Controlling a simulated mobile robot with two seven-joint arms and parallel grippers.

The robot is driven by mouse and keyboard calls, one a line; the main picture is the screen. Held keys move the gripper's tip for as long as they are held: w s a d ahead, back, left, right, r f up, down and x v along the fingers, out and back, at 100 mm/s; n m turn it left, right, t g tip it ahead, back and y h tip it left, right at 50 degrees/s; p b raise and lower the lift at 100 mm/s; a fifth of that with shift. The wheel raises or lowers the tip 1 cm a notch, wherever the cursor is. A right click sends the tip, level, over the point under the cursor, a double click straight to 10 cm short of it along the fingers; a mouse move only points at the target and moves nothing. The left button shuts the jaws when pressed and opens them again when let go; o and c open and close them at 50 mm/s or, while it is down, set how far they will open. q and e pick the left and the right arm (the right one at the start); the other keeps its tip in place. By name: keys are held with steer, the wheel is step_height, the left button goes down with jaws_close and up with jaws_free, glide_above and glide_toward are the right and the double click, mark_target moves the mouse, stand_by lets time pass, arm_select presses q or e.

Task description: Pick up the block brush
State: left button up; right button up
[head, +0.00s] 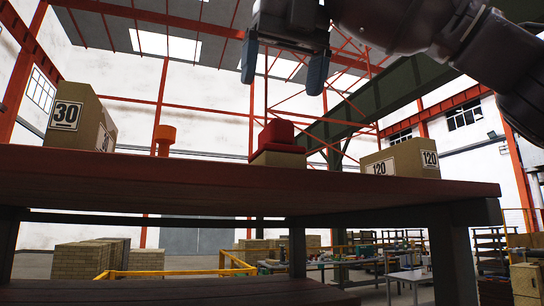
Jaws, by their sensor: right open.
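What looks like the block brush (277,143), a red top on a tan lower part, stands on the dark red table (220,182) near the middle of the head view. My right gripper (284,78) is above it, pointing down, with its two blue-grey fingers spread apart and nothing between them. There is a clear gap between the fingertips and the red top. The table is seen from a low angle, so its top surface is mostly hidden. My left gripper does not show.
A tan box marked 30 (80,121) stands on the table at the left, with an orange knob-like object (164,139) to its right. A tan box marked 120 (403,160) stands to the right of the brush. Brick stacks (85,261) lie beyond, below table height.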

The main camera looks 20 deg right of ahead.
mark_target(274, 145)
steer(key=shift+w+f, duration=0.1)
steer(key=shift+f, duration=0.45)
steer(key=x, duration=0.2)
steer(key=shift+w+f, duration=0.3)
steer(key=shift+w, duration=0.05)
steer(key=shift+f, duration=0.35)
steer(key=shift+x, duration=2.55)
steer(key=shift+s+a, duration=0.1)
steer(key=shift+s, duration=0.05)
steer(key=c, duration=1.1)
steer(key=shift+r, duration=5)
